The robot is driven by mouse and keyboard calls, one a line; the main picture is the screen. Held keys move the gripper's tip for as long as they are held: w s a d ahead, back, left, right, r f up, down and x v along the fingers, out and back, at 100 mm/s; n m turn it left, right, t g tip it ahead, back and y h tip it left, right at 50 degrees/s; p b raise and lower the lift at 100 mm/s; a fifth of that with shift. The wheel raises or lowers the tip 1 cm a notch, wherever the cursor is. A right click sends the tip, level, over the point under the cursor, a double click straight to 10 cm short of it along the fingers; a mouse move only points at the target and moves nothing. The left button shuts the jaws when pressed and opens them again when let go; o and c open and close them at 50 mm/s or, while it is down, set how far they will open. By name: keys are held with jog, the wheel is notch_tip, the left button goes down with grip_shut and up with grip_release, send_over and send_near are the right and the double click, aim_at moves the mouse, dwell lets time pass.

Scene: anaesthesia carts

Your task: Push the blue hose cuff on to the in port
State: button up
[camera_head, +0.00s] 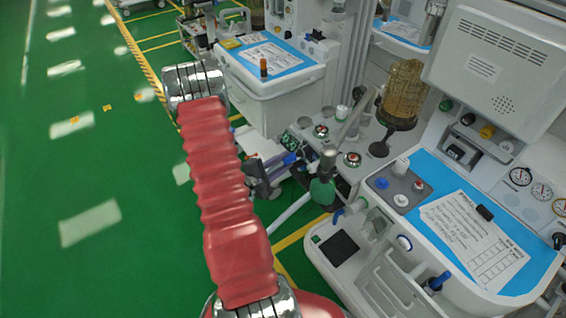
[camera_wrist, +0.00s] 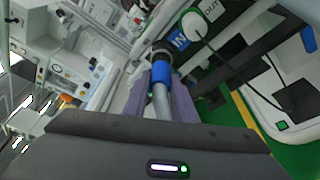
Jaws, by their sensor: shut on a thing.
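My gripper (camera_wrist: 162,91) has purple fingers, one on each side of a grey hose (camera_wrist: 162,106), and is shut on it just behind the blue hose cuff (camera_wrist: 161,71). The cuff points away from me at a dark round port (camera_wrist: 160,51). The cuff's far end looks close to or against this port; I cannot tell how far it is on. A blue IN label (camera_wrist: 179,40) is just right of the port, and an OUT label (camera_wrist: 210,9) is farther up.
Another cart (camera_head: 262,88) stands behind. A white disc with a black cable (camera_wrist: 194,24) is near the port. Green floor (camera_head: 90,180) at left is clear.

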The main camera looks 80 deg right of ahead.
jog(key=shift+s+d, duration=0.95)
jog(key=shift+d, duration=0.1)
dwell(0.9)
jog(key=o, duration=1.1)
jog(key=shift+w+a, duration=0.1)
jog(key=v, duration=1.3)
jog(key=shift+w+a, duration=0.15)
jog(key=shift+a, duration=0.1)
dwell(0.5)
